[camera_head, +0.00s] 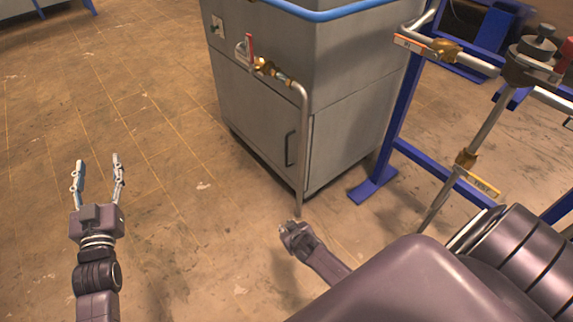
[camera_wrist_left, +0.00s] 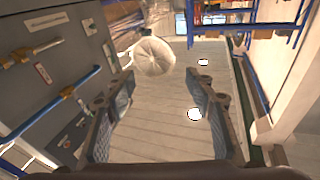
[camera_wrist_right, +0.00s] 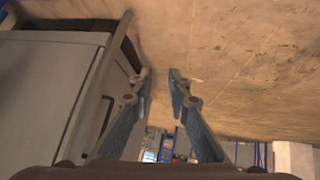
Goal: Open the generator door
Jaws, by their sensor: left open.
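The generator looks like a grey metal cabinet (camera_head: 325,90) in the middle of the head view. Its front door (camera_head: 255,120) looks shut, with a dark upright handle (camera_head: 289,149) near its right edge. A grey cabinet (camera_wrist_right: 45,90) also fills the left of the right wrist view. My left gripper (camera_head: 97,165) is open and empty over the floor, well left of the cabinet. My right gripper (camera_head: 288,230) is low in front of the cabinet's near corner, apart from the handle. In the right wrist view its fingers (camera_wrist_right: 159,75) are apart with nothing between them.
A metal pipe (camera_head: 303,150) with a brass valve (camera_head: 264,66) runs down the cabinet front near the handle. A blue frame (camera_head: 375,185) with pipes stands to the right. The floor (camera_head: 150,120) at left is clear. The left wrist view shows a pale round object (camera_wrist_left: 154,57).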

